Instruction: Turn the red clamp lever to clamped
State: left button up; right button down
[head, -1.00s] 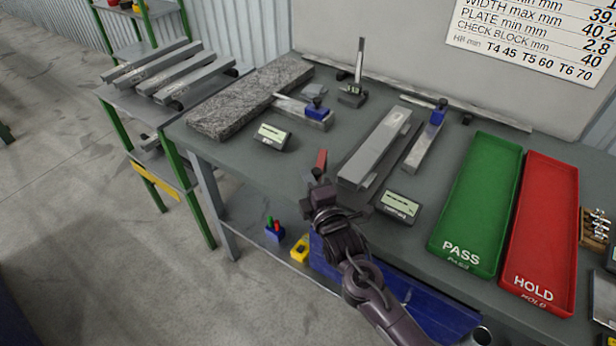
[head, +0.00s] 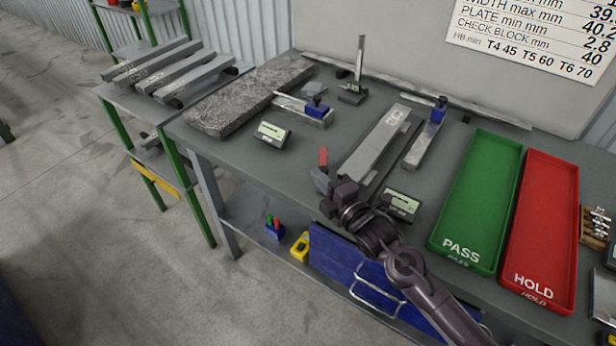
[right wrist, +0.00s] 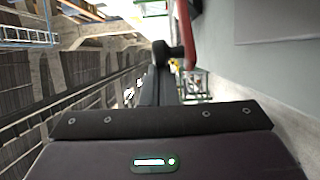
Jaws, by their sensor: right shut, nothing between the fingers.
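The red clamp lever (head: 323,157) stands up near the front edge of the table, left of the long grey bar. It also shows in the right wrist view (right wrist: 187,32), just right of my fingertips. My right gripper (head: 321,180) is shut and empty, close beside the lever on its near side. In the right wrist view its fingers (right wrist: 163,75) point forward, with the lever next to their tips. I cannot tell whether they touch. The lever's lower part and mount are largely hidden by the gripper. My left gripper is not in view.
The grey bar (head: 377,140) lies right of the lever. One small display unit (head: 401,204) sits near my right wrist and another (head: 272,134) left of the lever. A green PASS tray (head: 478,200) and red HOLD tray (head: 543,230) lie farther right. A granite slab (head: 248,95) is at back left.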

jog(key=d+n+g+y, duration=0.1)
jog(key=d+n+y+b, duration=0.1)
jog(key=shift+d+f+g, duration=0.2)
jog(key=shift+d+g, duration=0.2)
jog(key=shift+w+d+r+b, duration=0.15)
jog(key=shift+d+b, duration=0.25)
jog(key=shift+d, duration=0.25)
jog(key=shift+w+d+r+b, duration=0.15)
jog(key=shift+d+b, duration=0.25)
jog(key=shift+d, duration=0.25)
jog(key=shift+f, duration=0.2)
